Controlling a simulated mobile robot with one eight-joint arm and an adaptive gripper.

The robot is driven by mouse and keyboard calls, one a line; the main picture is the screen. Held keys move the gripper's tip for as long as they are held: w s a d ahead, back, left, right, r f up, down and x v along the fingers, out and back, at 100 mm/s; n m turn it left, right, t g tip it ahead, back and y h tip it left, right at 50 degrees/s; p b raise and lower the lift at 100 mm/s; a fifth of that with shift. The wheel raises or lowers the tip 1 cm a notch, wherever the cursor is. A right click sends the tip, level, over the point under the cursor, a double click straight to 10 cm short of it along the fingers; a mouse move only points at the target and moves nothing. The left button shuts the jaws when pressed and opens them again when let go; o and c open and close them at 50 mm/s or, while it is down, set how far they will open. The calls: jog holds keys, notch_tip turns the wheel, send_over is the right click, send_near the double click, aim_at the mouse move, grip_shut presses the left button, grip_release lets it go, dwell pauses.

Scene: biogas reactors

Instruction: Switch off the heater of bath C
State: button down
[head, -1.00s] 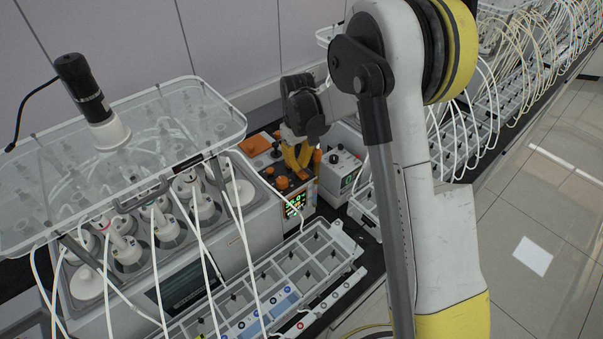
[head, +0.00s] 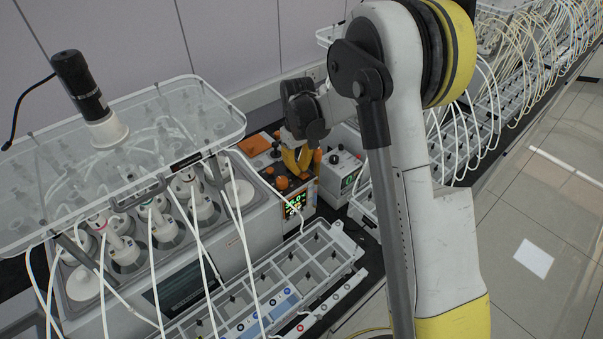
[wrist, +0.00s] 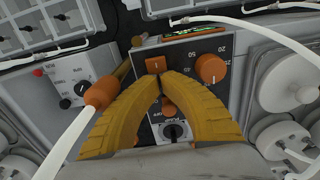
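The heater control unit (head: 292,205) stands at the right end of the nearest water bath (head: 236,252); I see no letter C. Its display (head: 294,204) is lit with green and orange digits. In the wrist view its dark panel carries an orange rocker switch (wrist: 155,65) and a large orange dial knob (wrist: 211,68). My gripper (head: 297,168) is over the unit. Its yellow fingers (wrist: 160,79) are brought together at the tips, with nothing visible between them, just by the switch. Whether they touch it I cannot tell. The fingers hide part of the panel.
A grey box with a black knob (head: 342,163) stands just right of the unit, also in the wrist view (wrist: 82,88). An orange-ended white tube (wrist: 101,92) passes beside the left finger. A compartment tray (head: 310,262) lies in front. White tubes hang over the bath.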

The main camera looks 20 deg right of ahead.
jog(key=shift+r, duration=0.1)
jog(key=shift+r+p, duration=1.7)
jog(key=shift+r, duration=1.75)
jog(key=s+m+t+b, duration=0.2)
jog(key=s+t+b, duration=0.2)
jog(key=s+b, duration=1)
jog(key=s+f+m+t+b, duration=0.2)
jog(key=s+f+t+b, duration=0.1)
jog(key=s+f+b, duration=0.7)
jog(key=shift+s+f+b, duration=0.25)
jog(key=shift+s+b, duration=0.65)
jog(key=shift+s, duration=0.05)
